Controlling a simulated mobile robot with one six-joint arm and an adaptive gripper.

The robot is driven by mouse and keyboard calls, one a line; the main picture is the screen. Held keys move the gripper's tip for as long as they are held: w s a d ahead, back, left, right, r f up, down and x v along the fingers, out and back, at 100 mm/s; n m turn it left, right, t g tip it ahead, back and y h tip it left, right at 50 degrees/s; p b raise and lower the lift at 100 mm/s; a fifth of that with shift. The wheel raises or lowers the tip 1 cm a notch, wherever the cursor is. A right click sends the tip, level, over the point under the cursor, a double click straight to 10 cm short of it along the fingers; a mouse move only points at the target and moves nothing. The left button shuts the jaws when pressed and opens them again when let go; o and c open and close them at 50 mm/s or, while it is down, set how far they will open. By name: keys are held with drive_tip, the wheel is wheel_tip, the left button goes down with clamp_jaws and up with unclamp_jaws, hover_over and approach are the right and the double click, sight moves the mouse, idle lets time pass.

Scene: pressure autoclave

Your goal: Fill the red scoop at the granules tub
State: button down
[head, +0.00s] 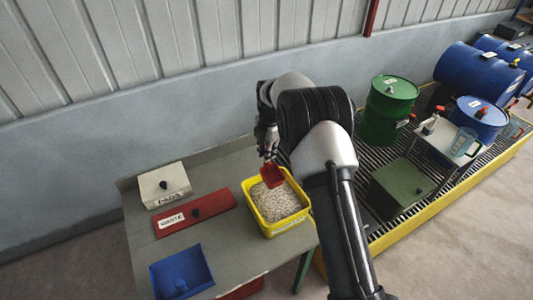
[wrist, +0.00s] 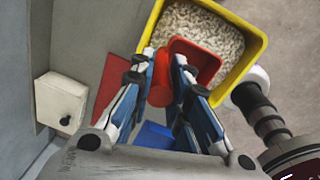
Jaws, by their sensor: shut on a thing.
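The red scoop (head: 271,175) is held by my gripper (head: 266,152) over the back part of the granules tub. The yellow tub (head: 297,228) stands at the right end of the grey table and holds pale granules (head: 280,203). In the wrist view my gripper (wrist: 168,66) is shut on the scoop's handle, and the scoop's red bowl (wrist: 203,53) shows past the fingertips, over the granules (wrist: 205,22) inside the yellow rim (wrist: 254,40). I cannot tell whether the bowl touches the granules or holds any.
On the table (head: 235,250) are a beige pads box (head: 165,186), a red waste box (head: 197,213) and a blue tray (head: 182,272). A wall runs behind. To the right, a yellow-edged grating holds a green drum (head: 388,105) and blue drums (head: 468,72).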

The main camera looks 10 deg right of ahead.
sight(273, 180)
drive_tip(key=shift+s+d+f+t+b, duration=0.15)
drive_tip(key=shift+s+f+t+b, duration=0.3)
drive_tip(key=shift+b, duration=1.3)
drive_tip(key=shift+s+d+b, duration=0.1)
drive_tip(key=shift+s+b, duration=0.2)
drive_tip(key=shift+b, duration=0.55)
drive_tip(key=s+t+b, duration=0.1)
drive_tip(key=b, duration=0.3)
drive_tip(key=s+f+t+y+b, duration=0.1)
drive_tip(key=b, duration=0.4)
drive_tip(key=shift+d+f+t, duration=0.15)
drive_tip(key=shift+d+t, duration=0.1)
drive_tip(key=shift+d, duration=0.1)
drive_tip(key=shift+f+b, duration=1.8)
drive_tip(key=shift+f, duration=2)
drive_tip(key=shift+s+d+r, duration=0.2)
drive_tip(key=shift+s, duration=0.45)
drive_tip(key=s+p, duration=0.2)
drive_tip(key=s+d+p, duration=0.1)
drive_tip(key=shift+s+d+r, duration=0.1)
drive_tip(key=shift+s+r, duration=0.15)
drive_tip(key=shift+s, duration=0.15)
drive_tip(key=shift+w+g+p, duration=0.15)
drive_tip(key=shift+g+p, duration=0.35)
drive_tip(key=shift+p, duration=0.4)
